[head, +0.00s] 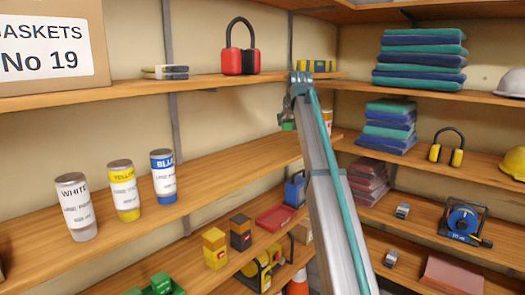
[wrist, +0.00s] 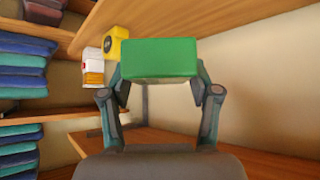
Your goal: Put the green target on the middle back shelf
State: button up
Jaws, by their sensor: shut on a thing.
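The green target (wrist: 158,58) is a green block. In the wrist view it sits between the two fingers of my gripper (wrist: 160,84), which is shut on it. In the head view my gripper (head: 287,116) is near the right part of the middle back shelf (head: 225,165), with a small part of the green target (head: 288,126) showing under it. The target looks held a little above the board. I cannot tell whether it touches the shelf. My arm hides part of the shelf's right end.
White (head: 76,207), yellow (head: 123,190) and blue (head: 163,177) cans stand on the middle back shelf's left half. The board between the blue can and my gripper is clear. The upper shelf (head: 210,84) with red ear defenders (head: 240,61) is above. Folded towels (head: 388,126) lie at right.

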aim_at(290, 128)
jog(key=p+x, duration=0.1)
jog(key=x, duration=0.4)
jog(key=w+r+p+x, duration=0.1)
jog(key=p+x, duration=0.1)
jog(key=x, duration=0.3)
jog(key=d+p+x, duration=0.1)
jog(key=x, duration=0.4)
jog(key=shift+w+r, duration=0.3)
jog(key=shift+w, duration=0.15)
jog(key=shift+f+p, duration=0.6)
jog(key=shift+f, duration=1.1)
jog(key=shift+w+f, duration=0.1)
jog(key=o, duration=1.2)
jog(key=b+v, duration=0.3)
jog(key=v, duration=0.9)
